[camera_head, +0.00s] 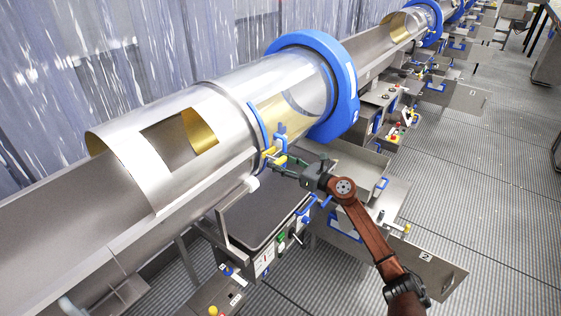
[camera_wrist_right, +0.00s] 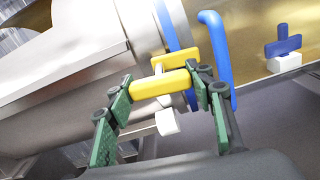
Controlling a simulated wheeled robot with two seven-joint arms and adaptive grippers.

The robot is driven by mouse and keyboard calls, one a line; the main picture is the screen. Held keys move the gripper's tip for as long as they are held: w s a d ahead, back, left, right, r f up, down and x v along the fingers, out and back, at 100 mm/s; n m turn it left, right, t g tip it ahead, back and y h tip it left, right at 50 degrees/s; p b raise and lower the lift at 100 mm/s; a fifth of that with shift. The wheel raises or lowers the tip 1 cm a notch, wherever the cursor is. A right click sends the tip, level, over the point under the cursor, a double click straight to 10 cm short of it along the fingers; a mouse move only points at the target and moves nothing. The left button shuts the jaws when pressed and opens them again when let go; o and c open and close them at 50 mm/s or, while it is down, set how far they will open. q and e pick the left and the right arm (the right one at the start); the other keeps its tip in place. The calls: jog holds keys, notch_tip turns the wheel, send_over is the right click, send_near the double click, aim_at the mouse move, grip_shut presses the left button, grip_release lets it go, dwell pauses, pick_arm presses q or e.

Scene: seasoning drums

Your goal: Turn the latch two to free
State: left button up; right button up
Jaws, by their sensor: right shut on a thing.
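The latch is a yellow handle (camera_wrist_right: 160,84) low on the side of the steel drum (camera_head: 215,110), beside a thin blue curved bar. My right gripper (camera_wrist_right: 165,85) is shut on this yellow handle, one green finger at each end. A second yellow piece (camera_wrist_right: 182,60) sits just behind it. In the head view, the gripper (camera_head: 277,167) reaches in from the right to the yellow latch parts (camera_head: 268,152), and its fingertips partly hide them. No number on the latch is readable. My left gripper is not in view.
A large blue ring (camera_head: 345,85) surrounds the clear drum section. A blue knob (camera_wrist_right: 283,42) on a white block stands to the right in the wrist view. A control box (camera_head: 275,250) with buttons is below. A plate marked 2 (camera_head: 425,262) and open grated floor lie right.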

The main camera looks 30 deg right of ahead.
jog(key=m+p, duration=0.2)
jog(key=m, duration=0.2)
jog(key=shift+r, duration=0.15)
jog(key=m+p, duration=0.3)
jog(key=m, duration=0.2)
jog(key=m+p, duration=0.3)
jog(key=m, duration=0.1)
jog(key=shift+d+m+p, duration=0.1)
jog(key=shift+m+p, duration=0.9)
jog(key=shift+m, duration=0.9)
jog(key=o, duration=1.2)
